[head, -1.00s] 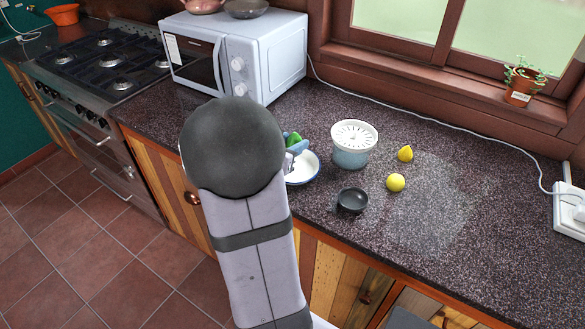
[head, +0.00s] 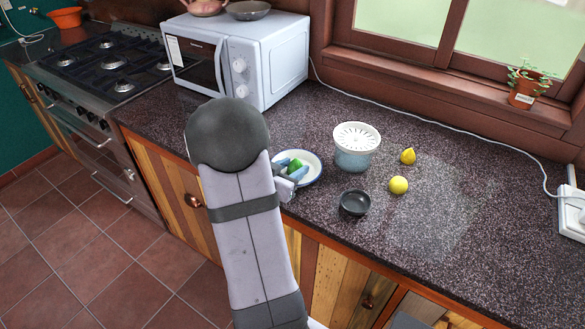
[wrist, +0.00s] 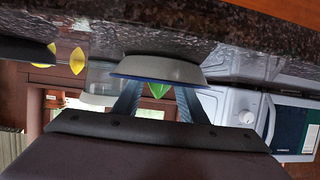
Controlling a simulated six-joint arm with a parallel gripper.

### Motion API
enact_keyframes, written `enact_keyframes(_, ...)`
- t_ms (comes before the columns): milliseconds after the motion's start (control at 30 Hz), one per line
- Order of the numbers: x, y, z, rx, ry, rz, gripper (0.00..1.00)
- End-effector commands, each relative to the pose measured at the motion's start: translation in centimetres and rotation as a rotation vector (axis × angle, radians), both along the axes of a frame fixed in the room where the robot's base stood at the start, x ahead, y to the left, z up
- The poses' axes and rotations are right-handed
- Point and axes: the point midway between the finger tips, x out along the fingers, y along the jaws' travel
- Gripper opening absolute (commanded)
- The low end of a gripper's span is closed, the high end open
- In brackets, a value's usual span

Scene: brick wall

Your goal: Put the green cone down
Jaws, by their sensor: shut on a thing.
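The green cone (head: 296,163) is between the blue fingers of my gripper (head: 290,168), which is shut on it. It also shows in the wrist view (wrist: 154,88), partly hidden by the fingers. A white plate with a blue rim (head: 316,170) lies on the counter, with the cone and fingers over it in the head view. In the wrist view, which is upside down, the plate (wrist: 160,68) is close to the cone. I cannot tell whether the cone touches it.
A white-topped blue container (head: 355,150) stands right of the plate. A white microwave (head: 268,60) stands behind left.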

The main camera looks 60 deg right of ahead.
Motion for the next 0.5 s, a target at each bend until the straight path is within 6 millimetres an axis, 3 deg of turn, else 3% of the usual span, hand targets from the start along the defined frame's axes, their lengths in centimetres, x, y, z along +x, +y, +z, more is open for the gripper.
enact_keyframes(333, 0.01, -0.01, -0.36, -0.001, 0.0, 0.0, 0.17)
enact_keyframes(367, 0.01, -0.02, -0.29, -0.001, 0.0, 0.0, 0.43)
enact_keyframes(400, 0.01, -0.02, -0.25, -0.001, 0.0, 0.0, 0.52)
enact_keyframes(500, 0.01, -0.01, -0.24, 0.0, 0.0, 0.0, 0.57)
